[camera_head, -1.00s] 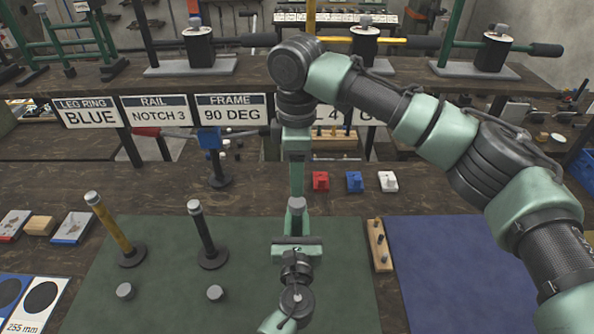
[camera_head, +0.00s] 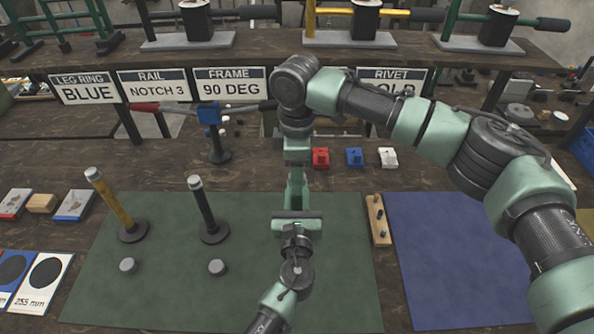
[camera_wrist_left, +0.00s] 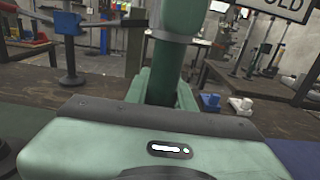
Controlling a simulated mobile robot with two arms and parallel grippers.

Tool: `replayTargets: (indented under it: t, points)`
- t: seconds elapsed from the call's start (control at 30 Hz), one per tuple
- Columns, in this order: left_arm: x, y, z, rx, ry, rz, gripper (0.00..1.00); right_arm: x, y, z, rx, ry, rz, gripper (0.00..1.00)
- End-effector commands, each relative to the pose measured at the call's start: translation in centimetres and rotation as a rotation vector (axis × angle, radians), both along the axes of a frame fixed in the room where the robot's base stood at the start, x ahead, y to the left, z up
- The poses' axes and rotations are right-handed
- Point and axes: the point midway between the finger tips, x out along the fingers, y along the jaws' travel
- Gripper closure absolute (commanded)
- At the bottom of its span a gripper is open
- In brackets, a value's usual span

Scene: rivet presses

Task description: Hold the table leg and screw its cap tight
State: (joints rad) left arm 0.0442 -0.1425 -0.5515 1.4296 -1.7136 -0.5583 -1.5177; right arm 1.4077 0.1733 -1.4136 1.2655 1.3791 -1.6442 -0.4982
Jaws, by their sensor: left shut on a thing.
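My left gripper (camera_head: 297,206) comes up from the bottom of the head view over the green mat (camera_head: 250,290). It is shut on a green table leg, which shows as an upright dark green post (camera_wrist_left: 158,75) between its fingers in the left wrist view. My right gripper (camera_head: 298,182) points down from above, in line with the leg. Its fingers and arm hide the leg's top and cap in the head view, so I cannot tell whether it is open or shut, or touches the cap.
A yellow leg (camera_head: 112,200) and a black leg (camera_head: 204,205) stand on the mat's left, with two grey discs (camera_head: 128,266) (camera_head: 217,268) before them. A wooden peg block (camera_head: 379,220) lies beside the blue mat (camera_head: 450,260). Signs (camera_head: 231,87) hang behind.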

Motion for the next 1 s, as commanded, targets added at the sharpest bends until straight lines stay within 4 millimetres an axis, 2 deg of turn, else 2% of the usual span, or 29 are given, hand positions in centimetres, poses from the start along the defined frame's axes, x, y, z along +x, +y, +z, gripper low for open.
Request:
replayTargets:
  t: [0.03,0.13,0.17,0.4,0.43,0.5,0.83,1.0]
  points:
    - [0.0,0.0,0.1,0.0,-0.001,0.0,1.0,0.0,0.0,0.0,0.0,0.0,0.0,0.7]
    - [0.0,0.0,0.1,0.0,-0.001,0.0,1.0,0.0,0.0,0.0,0.0,0.0,0.0,0.98]
    - [0.0,0.0,0.1,0.0,-0.001,0.0,1.0,0.0,0.0,0.0,0.0,0.0,0.0,1.0]
    - [0.0,0.0,0.1,0.0,-0.001,0.0,1.0,0.0,0.0,0.0,0.0,-0.001,-0.01,1.0]
    - [0.0,0.0,0.1,0.0,-0.001,0.0,1.0,0.0,0.0,0.0,0.0,-0.001,-0.01,0.57]
    - [0.0,0.0,0.1,0.0,-0.001,0.0,1.0,0.0,0.0,0.0,0.0,-0.001,-0.01,0.4]
    - [0.0,0.0,0.1,0.0,-0.001,0.0,1.0,0.0,0.0,0.2,0.0,-0.001,-0.01,0.4]
    - [0.0,0.0,0.1,0.0,-0.001,0.0,1.0,0.1,0.1,1.9,0.002,-0.003,-0.01,0.4]
